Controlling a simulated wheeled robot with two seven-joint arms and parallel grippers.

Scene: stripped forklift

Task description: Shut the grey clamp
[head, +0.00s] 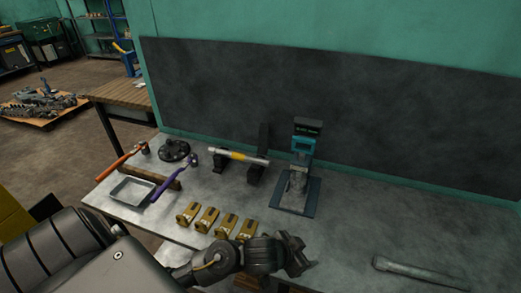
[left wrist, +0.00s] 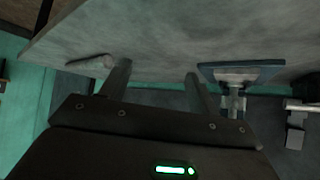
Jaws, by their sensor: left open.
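A grey upright clamp-like device (head: 298,181) stands on a blue base plate (head: 314,196), below a small stand with a dark display and a teal part (head: 303,143). I take this for the grey clamp; whether it is open or shut is too small to tell. In the left wrist view, which is upside down, the device (left wrist: 234,103) hangs from its blue plate (left wrist: 242,72), right of my fingers. My left gripper (head: 297,257) is over the bench's front edge, nearer than the device and apart from it. Its fingers are apart and empty in the wrist view (left wrist: 157,80).
Several yellow-brown blocks (head: 208,219) line the front edge. A rod on dark supports (head: 238,155), a purple-handled hammer (head: 175,183), an orange-handled hammer (head: 122,162) and a metal tray (head: 118,197) lie left. A grey bar (head: 419,272) lies right. The right bench surface is mostly clear.

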